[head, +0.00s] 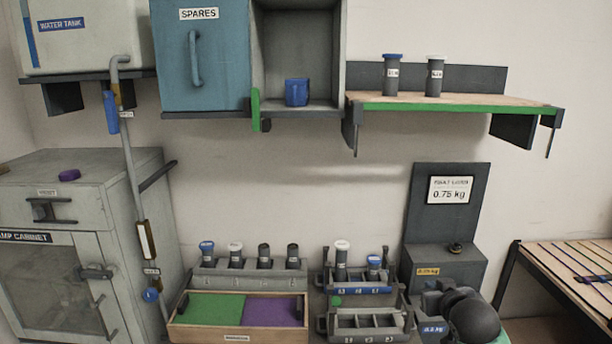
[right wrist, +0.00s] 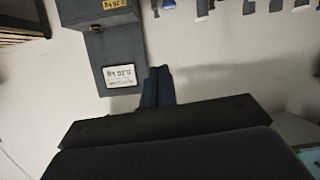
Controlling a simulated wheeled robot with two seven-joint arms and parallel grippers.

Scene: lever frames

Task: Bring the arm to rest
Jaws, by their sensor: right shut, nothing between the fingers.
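My right arm comes in at the lower right of the head view, in front of the grey weighing stand (head: 446,262). Its dark wrist and right gripper (head: 437,296) show there, small and partly merged with the dark things behind. In the right wrist view the two fingers of the right gripper (right wrist: 157,86) stand side by side, shut with nothing between them. The stand with its sign (right wrist: 121,76) shows upside down beyond the fingers, at the upper left. My left gripper is in neither view.
Jar racks (head: 252,270) and a divided green and purple tray (head: 235,338) stand left of the right arm. A wall shelf (head: 460,104) holds two jars above. A slatted table (head: 560,262) is at the right. Wall between shelf and racks is bare.

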